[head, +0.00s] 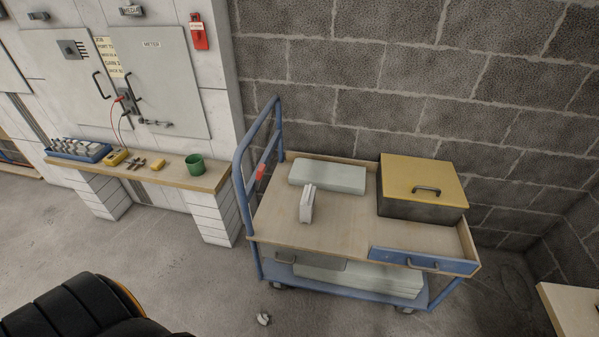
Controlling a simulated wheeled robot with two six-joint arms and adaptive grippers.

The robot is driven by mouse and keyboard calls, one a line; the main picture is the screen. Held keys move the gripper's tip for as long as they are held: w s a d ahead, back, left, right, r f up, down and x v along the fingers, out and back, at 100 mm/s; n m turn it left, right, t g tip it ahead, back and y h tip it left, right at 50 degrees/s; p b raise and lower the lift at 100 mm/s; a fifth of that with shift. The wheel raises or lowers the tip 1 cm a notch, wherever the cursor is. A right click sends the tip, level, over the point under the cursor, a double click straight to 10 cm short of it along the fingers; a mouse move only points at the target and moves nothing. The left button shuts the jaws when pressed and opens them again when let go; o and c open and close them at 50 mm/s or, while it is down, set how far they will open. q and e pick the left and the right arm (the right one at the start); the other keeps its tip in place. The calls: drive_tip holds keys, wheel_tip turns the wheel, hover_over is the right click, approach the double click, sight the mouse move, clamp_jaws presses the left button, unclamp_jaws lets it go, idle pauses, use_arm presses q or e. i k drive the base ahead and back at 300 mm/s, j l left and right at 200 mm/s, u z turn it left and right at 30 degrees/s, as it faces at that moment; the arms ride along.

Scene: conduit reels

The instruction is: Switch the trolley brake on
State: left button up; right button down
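The trolley (287,227) stands against the block wall in the middle of the head view. It has a blue tube frame, a wooden top deck and a lower shelf. Its upright blue push handle (241,158) is at the left end. A slanted lever with a red end (260,172) shows beside this handle; it looks like the brake lever, but I cannot tell its setting. Castors (279,285) show partly under the lower shelf. Neither of my grippers is in view.
The trolley carries a yellow-lidded box (421,185), a grey-green slab (327,176) and a small pale upright item (307,204). A bench (205,181) with tools and a green cup (194,164) stands left. A black ribbed object (75,312) fills the lower left. Open floor (180,265) lies between.

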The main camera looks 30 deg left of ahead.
sight(260, 173)
drive_tip(key=i+l+u, duration=0.1)
drive_tip(key=u, duration=0.25)
drive_tip(key=l+u, duration=0.3)
drive_tip(key=i+l+u, duration=0.1)
drive_tip(key=u, duration=0.25)
drive_tip(key=l+u, duration=0.1)
drive_tip(key=u, duration=0.45)
drive_tip(key=z, duration=1)
drive_tip(key=i+j+z, duration=0.1)
drive_tip(key=j+z, duration=0.8)
drive_tip(key=k+j+z, duration=0.1)
drive_tip(key=j+z, duration=0.3)
drive_tip(key=j, duration=0.15)
drive_tip(key=k+j+z, duration=0.15)
drive_tip(key=j+z, duration=0.3)
drive_tip(key=k+j+z, duration=0.2)
drive_tip(key=j+z, duration=0.25)
drive_tip(key=k+j+z, duration=0.1)
drive_tip(key=k+j, duration=0.55)
drive_tip(key=j, duration=0.15)
drive_tip(key=k+j, duration=0.65)
drive_tip(key=j, duration=0.15)
drive_tip(key=i+z, duration=0.05)
